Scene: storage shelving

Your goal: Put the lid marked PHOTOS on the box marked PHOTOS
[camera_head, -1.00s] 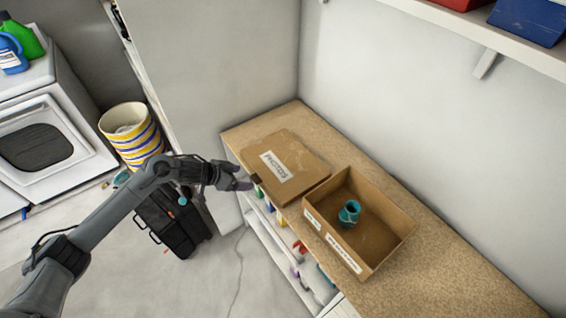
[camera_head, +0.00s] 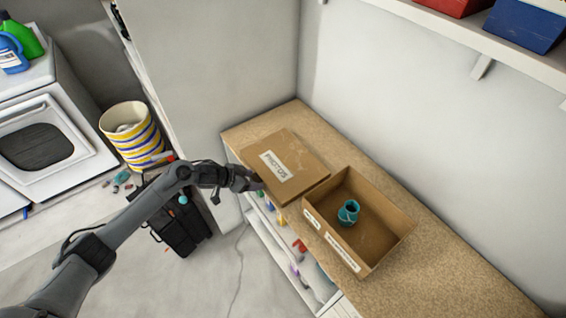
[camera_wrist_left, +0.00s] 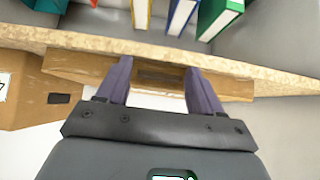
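The tan cardboard lid marked PHOTOS (camera_head: 298,156) lies flat on the counter, left of the open cardboard box (camera_head: 382,204). The box's white labels are too small to read in the head view. A teal jar (camera_head: 348,213) stands inside the box. My left gripper (camera_head: 259,184) is at the lid's front left edge. In the left wrist view, the left gripper (camera_wrist_left: 160,78) has its fingers apart, with the lid's edge (camera_wrist_left: 232,89) between and behind them; I cannot tell whether they touch it. My right gripper is not in view.
The speckled counter (camera_head: 440,270) is clear right of the box. A wall shelf (camera_head: 480,40) carries red and blue bins. A striped basket (camera_head: 131,136) and black case (camera_head: 178,222) stand on the floor.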

